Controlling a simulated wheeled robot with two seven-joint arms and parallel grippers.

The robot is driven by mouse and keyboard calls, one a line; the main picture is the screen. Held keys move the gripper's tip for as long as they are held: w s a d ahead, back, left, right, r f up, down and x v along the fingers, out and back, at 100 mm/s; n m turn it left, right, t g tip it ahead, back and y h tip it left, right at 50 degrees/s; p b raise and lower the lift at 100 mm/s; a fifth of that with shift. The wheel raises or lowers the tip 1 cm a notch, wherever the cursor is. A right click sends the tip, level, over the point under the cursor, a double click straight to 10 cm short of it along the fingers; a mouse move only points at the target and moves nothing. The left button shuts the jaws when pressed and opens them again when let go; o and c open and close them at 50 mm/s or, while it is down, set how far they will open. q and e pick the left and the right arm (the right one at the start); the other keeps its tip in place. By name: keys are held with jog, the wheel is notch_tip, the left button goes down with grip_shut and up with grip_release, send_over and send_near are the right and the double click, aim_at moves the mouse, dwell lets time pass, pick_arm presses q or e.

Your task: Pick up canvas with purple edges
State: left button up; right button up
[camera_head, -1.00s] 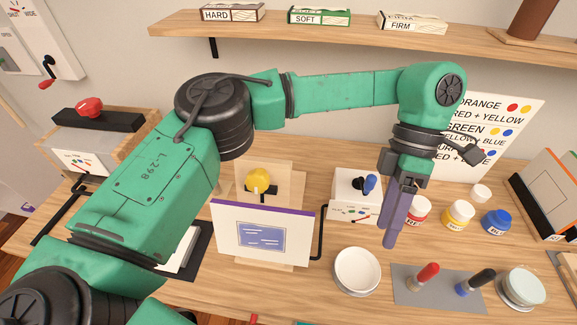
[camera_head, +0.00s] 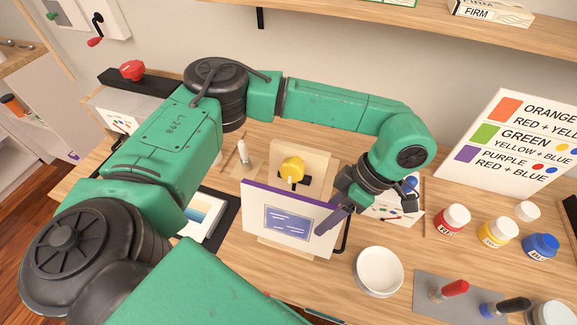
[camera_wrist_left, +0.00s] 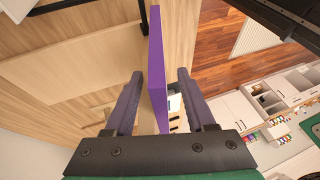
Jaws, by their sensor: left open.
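The canvas with purple edges (camera_head: 288,224) stands upright on a small wooden stand with a yellow knob (camera_head: 292,168). Its white front carries a blue-purple panel, and its top edge is purple. My left gripper (camera_head: 328,222) is at the canvas's right end, covering part of it. In the left wrist view the purple edge (camera_wrist_left: 156,60) runs between the two fingers of the left gripper (camera_wrist_left: 160,76). The fingers are open, one on each side of the canvas, with gaps visible. My right gripper is not in view.
A white bowl (camera_head: 379,271) stands right of the canvas. Paint jars in red (camera_head: 452,220), yellow (camera_head: 497,232) and blue (camera_head: 540,246) stand farther right. A grey mat (camera_head: 465,298) holds red- and black-handled tools. A colour chart (camera_head: 515,140) leans at the back; a shelf (camera_head: 420,25) runs above.

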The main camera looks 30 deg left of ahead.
pick_arm(q)
jog(key=shift+s+a+f, duration=0.1)
jog(key=shift+s+f, duration=0.05)
jog(key=shift+f, duration=0.1)
jog(key=shift+c, duration=0.9)
grip_shut()
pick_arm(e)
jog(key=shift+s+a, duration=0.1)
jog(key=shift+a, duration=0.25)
pick_arm(q)
jog(key=shift+r, duration=0.1)
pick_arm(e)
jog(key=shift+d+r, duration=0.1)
